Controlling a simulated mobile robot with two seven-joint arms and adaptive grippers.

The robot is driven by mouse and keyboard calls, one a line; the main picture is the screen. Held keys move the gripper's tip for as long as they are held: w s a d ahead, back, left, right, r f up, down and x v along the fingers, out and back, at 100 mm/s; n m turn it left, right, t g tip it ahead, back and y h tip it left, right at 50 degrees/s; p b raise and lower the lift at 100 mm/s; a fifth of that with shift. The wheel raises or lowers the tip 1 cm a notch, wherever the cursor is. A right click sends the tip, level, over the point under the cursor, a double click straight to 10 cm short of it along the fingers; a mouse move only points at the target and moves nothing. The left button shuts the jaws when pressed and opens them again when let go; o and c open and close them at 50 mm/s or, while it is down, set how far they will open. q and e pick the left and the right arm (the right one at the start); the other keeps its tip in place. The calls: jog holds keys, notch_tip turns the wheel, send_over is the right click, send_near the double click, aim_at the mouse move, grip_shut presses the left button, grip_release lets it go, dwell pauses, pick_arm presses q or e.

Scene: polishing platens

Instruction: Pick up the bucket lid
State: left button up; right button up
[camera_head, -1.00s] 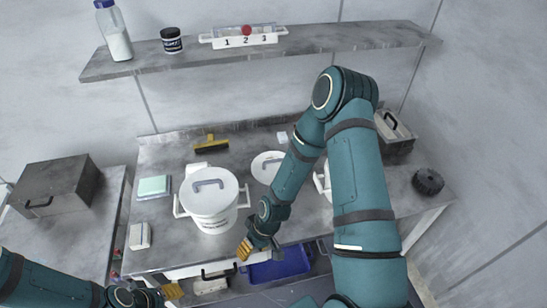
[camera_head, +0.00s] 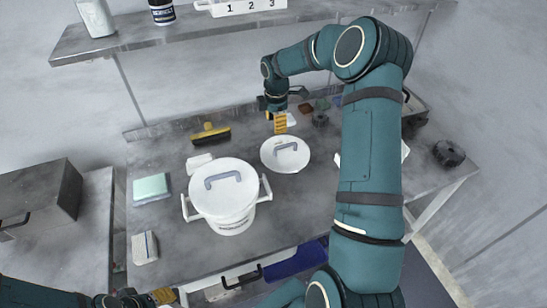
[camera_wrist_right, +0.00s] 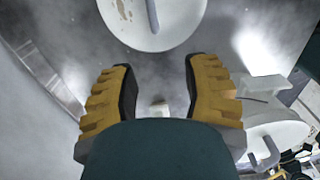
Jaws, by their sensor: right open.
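A white round lid with a grey handle (camera_head: 285,154) appears to lie at the middle of the bench. A white bucket (camera_head: 232,222) stands left of it, with a grey-handled lid (camera_head: 225,180) on top. My right gripper (camera_head: 279,124) is open, just behind the middle lid and apart from it. In the right wrist view, nothing is held between its fingers (camera_wrist_right: 158,95); a stained white lid with a grey handle (camera_wrist_right: 165,22) shows ahead of them, partly cut off. My left gripper (camera_head: 155,298) is at the bottom edge, too small to judge.
A yellow-black brush (camera_head: 210,133), a pale green pad (camera_head: 151,187) and a small block (camera_head: 145,247) lie on the bench. A shelf (camera_head: 150,35) hangs above its back. A blue bin (camera_head: 295,260) is below the front edge. My right arm hides much of the right side.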

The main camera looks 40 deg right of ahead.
aim_at(275, 149)
notch_tip(275, 149, down, 8)
jog(key=shift+f+b, duration=0.2)
jog(key=shift+b, duration=0.55)
jog(key=shift+w+d+f+b, duration=0.15)
jog(key=shift+f+b, duration=0.1)
jog(key=shift+f, duration=0.75)
jog(key=shift+w+a+f+b, duration=0.1)
jog(key=shift+f+b, duration=0.1)
jog(key=shift+f, duration=0.8)
jog(key=shift+w+d+f+b, duration=0.15)
jog(key=shift+f+b, duration=0.1)
jog(key=shift+f, duration=0.75)
jog(key=shift+a, duration=0.15)
grip_shut()
